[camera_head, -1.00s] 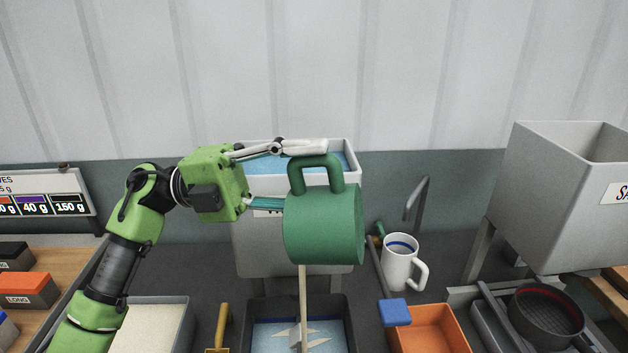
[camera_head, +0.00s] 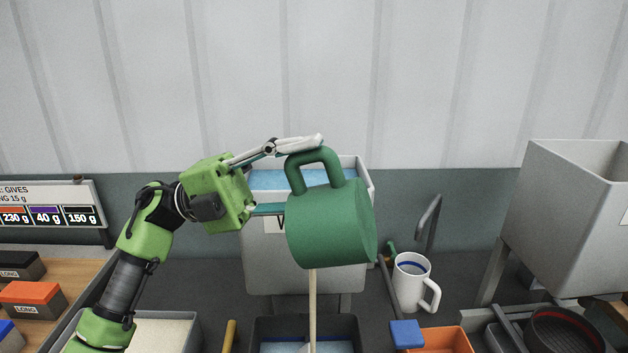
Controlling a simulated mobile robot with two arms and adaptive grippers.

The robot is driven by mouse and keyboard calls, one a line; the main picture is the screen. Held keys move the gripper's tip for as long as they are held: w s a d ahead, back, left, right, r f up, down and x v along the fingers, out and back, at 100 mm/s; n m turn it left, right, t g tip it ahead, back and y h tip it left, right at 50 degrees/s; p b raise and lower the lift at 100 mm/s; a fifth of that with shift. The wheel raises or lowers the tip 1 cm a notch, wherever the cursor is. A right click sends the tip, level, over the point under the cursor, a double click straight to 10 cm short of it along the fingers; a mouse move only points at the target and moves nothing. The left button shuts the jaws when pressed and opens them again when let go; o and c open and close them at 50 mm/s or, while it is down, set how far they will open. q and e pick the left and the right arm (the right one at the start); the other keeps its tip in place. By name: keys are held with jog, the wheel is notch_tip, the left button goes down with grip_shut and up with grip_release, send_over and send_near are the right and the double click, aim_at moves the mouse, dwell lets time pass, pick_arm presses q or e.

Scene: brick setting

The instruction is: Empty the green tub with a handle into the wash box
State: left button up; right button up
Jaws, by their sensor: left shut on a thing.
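The green tub with a handle (camera_head: 330,228) is held in the air, lying tipped on its side with its handle on top. Its inside is hidden from this view. My left gripper (camera_head: 300,176) is shut on it, one finger over the handle and one at the tub's left side. Below the tub is a dark-rimmed box (camera_head: 262,325) with something blue inside, perhaps the wash box. A thin pale vertical strip (camera_head: 312,305) runs from under the tub to this box. I cannot tell whether it is a stick or a stream. My right gripper is out of view.
A grey bin (camera_head: 262,265) with blue contents stands behind the tub, its label mostly hidden. To the right are a white mug (camera_head: 409,288), an orange tray (camera_head: 447,340), a blue block (camera_head: 406,334) and a large grey hopper (camera_head: 560,220). A pale-filled tray (camera_head: 165,330) is at lower left.

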pick_arm(q)
jog(key=shift+w+a+r+h+b, duration=0.2)
jog(key=shift+a+r+h+b, duration=0.2)
jog(key=shift+a+h+b, duration=0.2)
jog(key=shift+a+r, duration=0.25)
jog(key=shift+r, duration=0.1)
notch_tip(320, 180, up, 3)
jog(key=t+y+p, duration=0.1)
jog(key=y+p, duration=0.4)
jog(key=p, duration=0.5)
jog(key=shift+r+y, duration=0.15)
jog(key=shift+y, duration=0.15)
jog(key=shift+p, duration=0.6)
jog(key=shift+y, duration=0.3)
jog(key=shift+f, duration=0.2)
